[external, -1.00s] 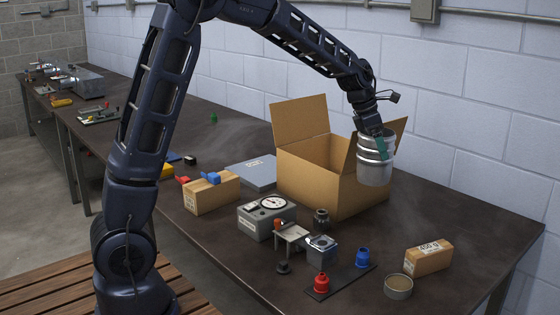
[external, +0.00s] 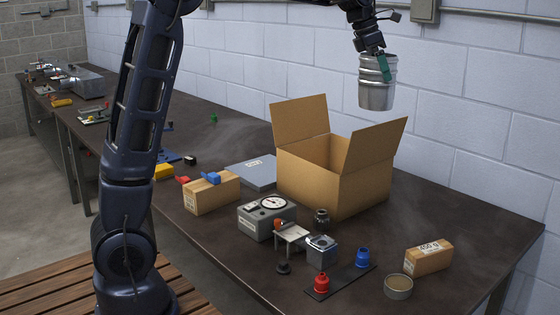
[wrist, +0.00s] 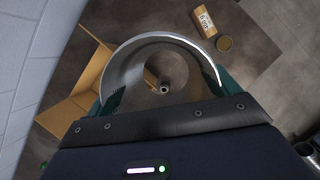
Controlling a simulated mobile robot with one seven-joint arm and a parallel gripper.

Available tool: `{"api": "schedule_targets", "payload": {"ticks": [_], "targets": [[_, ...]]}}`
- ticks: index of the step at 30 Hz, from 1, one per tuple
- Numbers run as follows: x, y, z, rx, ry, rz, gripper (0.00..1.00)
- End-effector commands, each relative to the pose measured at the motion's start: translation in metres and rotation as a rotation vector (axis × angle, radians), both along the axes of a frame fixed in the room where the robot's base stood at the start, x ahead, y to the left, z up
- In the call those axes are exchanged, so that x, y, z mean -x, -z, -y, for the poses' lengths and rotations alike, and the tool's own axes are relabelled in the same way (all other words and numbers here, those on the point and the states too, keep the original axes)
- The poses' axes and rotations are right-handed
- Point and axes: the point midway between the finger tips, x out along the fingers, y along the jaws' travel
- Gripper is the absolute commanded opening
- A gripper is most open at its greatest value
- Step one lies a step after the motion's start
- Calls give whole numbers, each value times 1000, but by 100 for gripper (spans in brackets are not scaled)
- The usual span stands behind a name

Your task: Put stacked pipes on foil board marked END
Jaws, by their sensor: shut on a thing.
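My gripper (external: 384,66) is shut on the shiny metal stacked pipes (external: 375,92), a silvery ribbed cylinder held upright in the air above and beyond the right side of the open cardboard box. In the wrist view, the green fingers of my gripper (wrist: 165,93) clasp the pipe wall, and the round rim of the pipes (wrist: 130,57) shows its open middle. A flat grey-blue board (external: 251,174) with a white label lies on the bench left of the box, well away from the pipes. The label is too small to read surely.
The open cardboard box (external: 310,184) has raised flaps. In front stand a dial instrument (external: 262,229), a small carton (external: 212,196), red and blue fittings on a dark strip (external: 348,282), a tin (external: 398,287) and a labelled box (external: 429,257). The wall is behind.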

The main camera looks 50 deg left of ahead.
Motion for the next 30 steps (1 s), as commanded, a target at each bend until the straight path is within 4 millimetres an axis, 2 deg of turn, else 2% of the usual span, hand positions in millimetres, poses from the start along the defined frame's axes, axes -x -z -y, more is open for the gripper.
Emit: {"api": "schedule_targets", "payload": {"ticks": [5, 11, 15, 21, 30], "targets": [[-20, -1, -39, 5, -63, -1, 54], [-47, -3, -107, 8, -166, -1, 54], [-64, -4, -165, 13, -250, -1, 54], [-79, -5, -251, 14, -367, -1, 54], [-83, -4, -381, 12, -535, 1, 54]]}}
